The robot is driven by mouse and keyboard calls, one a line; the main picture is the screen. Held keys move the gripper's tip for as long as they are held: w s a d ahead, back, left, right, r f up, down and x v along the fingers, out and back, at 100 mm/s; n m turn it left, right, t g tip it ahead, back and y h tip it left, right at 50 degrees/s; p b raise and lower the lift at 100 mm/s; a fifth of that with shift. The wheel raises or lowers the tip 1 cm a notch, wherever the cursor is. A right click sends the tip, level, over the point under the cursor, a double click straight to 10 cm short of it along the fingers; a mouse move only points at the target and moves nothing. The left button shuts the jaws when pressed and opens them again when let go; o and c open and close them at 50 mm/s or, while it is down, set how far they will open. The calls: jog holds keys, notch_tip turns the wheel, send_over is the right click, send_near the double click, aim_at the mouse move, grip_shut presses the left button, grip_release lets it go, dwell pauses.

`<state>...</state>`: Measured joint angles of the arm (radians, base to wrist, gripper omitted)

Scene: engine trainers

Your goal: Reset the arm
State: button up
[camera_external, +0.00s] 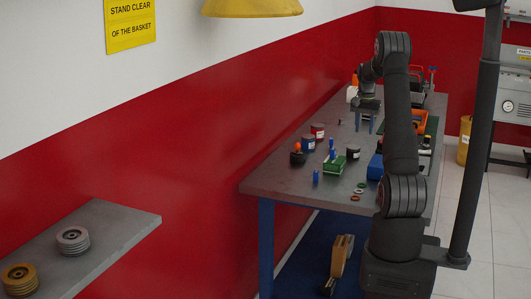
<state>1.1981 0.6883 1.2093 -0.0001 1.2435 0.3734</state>
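My arm rises at the right of the external view and reaches over the workbench (270,181). My gripper (364,124) points down above the far half of the bench. Its two blue-grey fingers stand apart with nothing visible between them, so it looks open. The view is small, and I cannot tell exactly how high the fingertips are above the bench top.
On the bench stand a red can (317,131), a blue can (308,143), a dark can (353,152), a green tray (335,166) and a blue box (375,168). My arm hides part of the right side. A shelf (120,232) with pulleys is at lower left.

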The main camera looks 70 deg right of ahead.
jog(key=w+a+f, duration=0.1)
jog(key=a+f, duration=0.2)
jog(key=a, duration=0.7)
jog(key=w+a+f, duration=0.1)
jog(key=a+f, duration=0.1)
jog(key=a, duration=0.7)
jog(key=w+a+f, duration=0.1)
jog(key=w+f, duration=0.1)
jog(key=w, duration=0.1)
jog(key=w+a+f, duration=0.1)
jog(key=w+f, duration=0.2)
jog(key=w, duration=0.1)
jog(key=w+a+f, duration=0.1)
jog(key=w+f, duration=0.1)
jog(key=w, duration=0.1)
jog(key=shift+w+a+f, duration=0.15)
jog(key=shift+w+a, duration=0.1)
jog(key=shift+o, duration=0.5)
jog(key=shift+w+d+r, duration=0.1)
jog(key=shift+d+r, duration=0.15)
jog(key=shift+r, duration=0.05)
jog(key=n, duration=0.1)
send_near(316, 171)
notch_tip(316, 171, down, 11)
jog(key=shift+a+r, duration=0.1)
jog(key=shift+r, duration=0.1)
